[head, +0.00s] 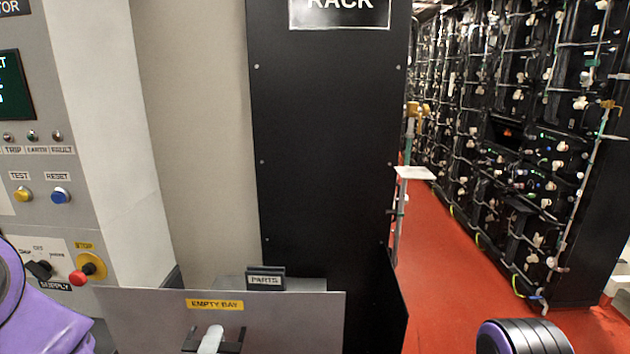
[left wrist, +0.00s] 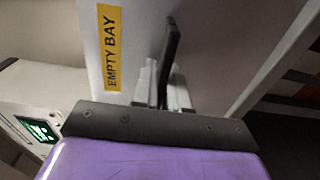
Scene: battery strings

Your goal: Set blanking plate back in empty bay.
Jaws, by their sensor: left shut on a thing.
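The blanking plate is a flat grey panel (head: 290,315) with a yellow EMPTY BAY label, low in the head view. It also shows in the left wrist view (left wrist: 205,40), tilted in that picture. My left gripper (head: 211,340) is shut on the plate's black handle (left wrist: 171,50); its pale fingers (left wrist: 160,88) lie on both sides of the handle. The plate's lower part is cut off in the head view. A dark recess (head: 506,132) shows in the battery rack at the right; I cannot tell whether it is the empty bay. My right gripper is not in view.
A PARTS holder (head: 265,279) and a tall black rack panel (head: 325,150) are behind the plate. The red floor (head: 440,290) is open before the battery racks (head: 500,180).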

